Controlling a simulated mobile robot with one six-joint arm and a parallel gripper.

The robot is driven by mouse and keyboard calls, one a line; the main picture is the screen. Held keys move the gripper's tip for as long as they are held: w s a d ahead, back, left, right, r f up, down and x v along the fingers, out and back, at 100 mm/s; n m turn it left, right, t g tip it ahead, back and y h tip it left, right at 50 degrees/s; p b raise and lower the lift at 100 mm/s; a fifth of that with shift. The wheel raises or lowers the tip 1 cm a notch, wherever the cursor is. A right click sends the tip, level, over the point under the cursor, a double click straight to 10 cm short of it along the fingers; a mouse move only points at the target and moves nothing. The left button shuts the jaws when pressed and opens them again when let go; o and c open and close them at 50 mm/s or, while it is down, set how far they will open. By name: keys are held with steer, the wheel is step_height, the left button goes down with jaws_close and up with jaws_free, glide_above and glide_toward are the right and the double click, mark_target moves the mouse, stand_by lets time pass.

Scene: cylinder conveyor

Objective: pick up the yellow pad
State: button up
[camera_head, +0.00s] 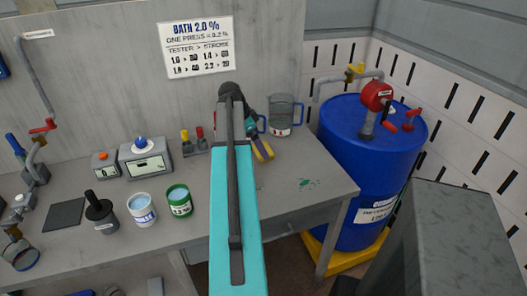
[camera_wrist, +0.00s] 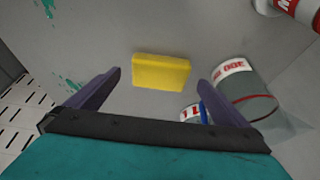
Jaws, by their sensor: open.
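The yellow pad (camera_wrist: 162,72) lies on the grey bench top in the wrist view, just ahead of the gap between my fingers. In the head view a strip of it (camera_head: 265,149) shows beside my gripper, and my arm hides part of that area. My gripper (camera_wrist: 159,84) is open, with one dark purple finger on each side of the gap. It is empty, and the pad appears to lie beyond the fingertips. I cannot tell the exact height between them.
A clear jug (camera_head: 284,114) with a red and white label stands close right of the pad. A green stain (camera_head: 304,183) marks the bare bench to the front right. A blue drum (camera_head: 365,165) stands right of the bench. Cans and a tester sit at left.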

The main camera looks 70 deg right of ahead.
steer(key=shift+p+x, duration=0.3)
steer(key=shift+x, duration=1.3)
steer(key=shift+r, duration=0.1)
steer(key=c, duration=1.1)
steer(key=shift+r, duration=0.15)
steer(key=shift+r+b, duration=0.55)
steer(key=shift+r, duration=0.85)
steer(key=shift+a+r, duration=0.15)
steer(key=shift+a, duration=0.1)
steer(key=w+a+b, duration=0.1)
steer(key=a, duration=0.3)
steer(key=w+a+r+b, duration=0.1)
steer(key=w+a, duration=0.1)
steer(key=a, duration=0.3)
steer(key=w+a+b, duration=0.1)
steer(key=w+a, duration=0.1)
steer(key=a, duration=0.3)
steer(key=shift+w+a+r, duration=0.25)
steer(key=shift+r, duration=0.05)
